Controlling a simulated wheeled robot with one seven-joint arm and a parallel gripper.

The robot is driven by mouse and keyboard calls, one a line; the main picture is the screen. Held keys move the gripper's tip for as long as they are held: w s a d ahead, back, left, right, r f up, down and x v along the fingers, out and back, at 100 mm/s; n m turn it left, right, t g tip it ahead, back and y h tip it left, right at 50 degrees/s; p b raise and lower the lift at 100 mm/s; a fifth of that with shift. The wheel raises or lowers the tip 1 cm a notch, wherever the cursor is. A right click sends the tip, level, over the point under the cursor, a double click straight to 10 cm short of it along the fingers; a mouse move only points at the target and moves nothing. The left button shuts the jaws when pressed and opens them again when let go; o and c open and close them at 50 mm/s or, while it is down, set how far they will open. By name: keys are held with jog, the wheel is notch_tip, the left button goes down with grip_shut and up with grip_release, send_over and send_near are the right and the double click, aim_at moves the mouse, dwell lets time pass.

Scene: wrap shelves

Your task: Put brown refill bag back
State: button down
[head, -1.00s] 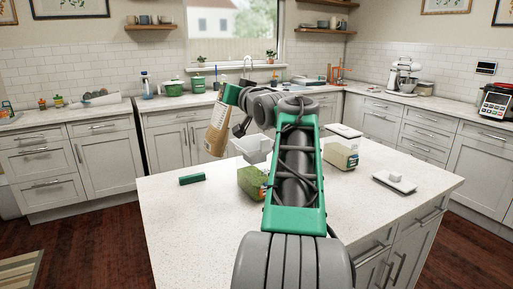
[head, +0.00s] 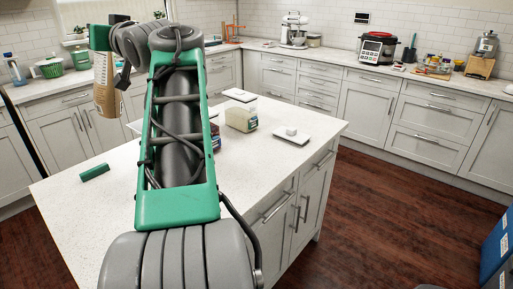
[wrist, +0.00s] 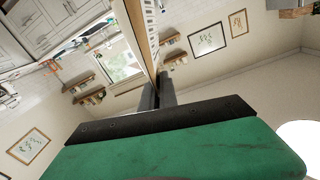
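The brown refill bag (head: 106,97) hangs upright in the head view, at the left beyond the island. My gripper (wrist: 159,92) is shut on it. In the wrist view the bag (wrist: 141,35) shows nearly edge-on between the two dark fingers.
The white island (head: 75,215) carries a green block (head: 95,172), a clear food container (head: 241,117) and a white scale (head: 292,135). Counters line the walls, with a cooker (head: 377,48) at the back. Wooden floor (head: 390,215) is open at right; a blue object (head: 496,245) stands at the right edge.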

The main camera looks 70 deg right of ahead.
jog(key=s+d+f+m+g+h+p, duration=0.1)
jog(key=s+d+f+m+g+h, duration=0.4)
jog(key=s, duration=0.5)
jog(key=s+d+f+m+g+h+p, duration=0.1)
jog(key=s+d+f+m+g+h, duration=0.15)
jog(key=s+d+f+g, duration=0.55)
jog(key=s+d+f+m+g+h+p, duration=0.1)
jog(key=s+d+f+m+g+h, duration=0.2)
jog(key=s, duration=0.9)
jog(key=w+d+f+h+p, duration=0.1)
jog(key=w+d+f, duration=0.4)
jog(key=d+f, duration=0.7)
jog(key=shift+d+f+t+p, duration=0.15)
jog(key=shift+d+t+p, duration=0.25)
jog(key=shift+d+p, duration=0.35)
jog(key=c, duration=1.6)
grip_release()
jog(key=shift+w, duration=0.1)
jog(key=shift+c, duration=0.2)
jog(key=shift+a, duration=0.1)
